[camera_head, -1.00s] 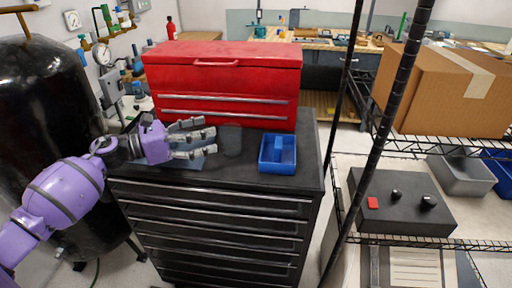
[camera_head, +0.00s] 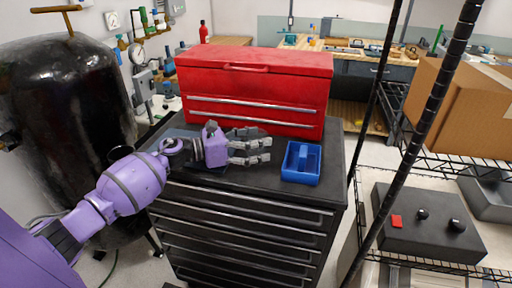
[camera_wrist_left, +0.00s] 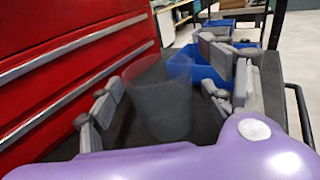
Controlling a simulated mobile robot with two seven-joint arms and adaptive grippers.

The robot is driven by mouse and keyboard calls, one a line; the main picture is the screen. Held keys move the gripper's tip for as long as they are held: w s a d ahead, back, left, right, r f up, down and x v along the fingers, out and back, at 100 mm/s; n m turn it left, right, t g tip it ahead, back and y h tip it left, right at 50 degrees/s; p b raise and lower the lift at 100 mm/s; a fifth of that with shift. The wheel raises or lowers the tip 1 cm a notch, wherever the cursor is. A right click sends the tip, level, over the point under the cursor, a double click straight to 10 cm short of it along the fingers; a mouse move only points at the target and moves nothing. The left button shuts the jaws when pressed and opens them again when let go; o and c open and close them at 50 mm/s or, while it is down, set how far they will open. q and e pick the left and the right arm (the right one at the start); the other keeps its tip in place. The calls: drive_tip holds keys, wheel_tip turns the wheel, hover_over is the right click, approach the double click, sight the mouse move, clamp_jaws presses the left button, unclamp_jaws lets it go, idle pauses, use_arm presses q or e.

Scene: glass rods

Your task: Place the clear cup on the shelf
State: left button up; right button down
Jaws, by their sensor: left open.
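The clear cup (camera_wrist_left: 160,98) shows in the left wrist view as a faint, see-through tapered shape, standing roughly upright between my left gripper's fingers. I cannot make the cup out clearly in the head view. My left gripper (camera_head: 264,145) is open above the black cabinet top, in front of the red toolbox. In the left wrist view, its grey fingers lie on both sides of the cup with visible gaps. The wire shelf (camera_head: 405,253) stands at the right with black posts. My right gripper is not in view.
The blue divided bin (camera_head: 301,163) is on the cabinet top (camera_head: 338,150), just right of my fingers. The red toolbox (camera_head: 258,88) stands behind. A dark box with knobs (camera_head: 432,232) sits on the lower shelf, and a cardboard box (camera_head: 465,100) above. A black tank (camera_head: 65,120) is at left.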

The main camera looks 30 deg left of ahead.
use_arm(q)
drive_tip(key=shift+c, duration=0.2)
drive_tip(key=c, duration=1.3)
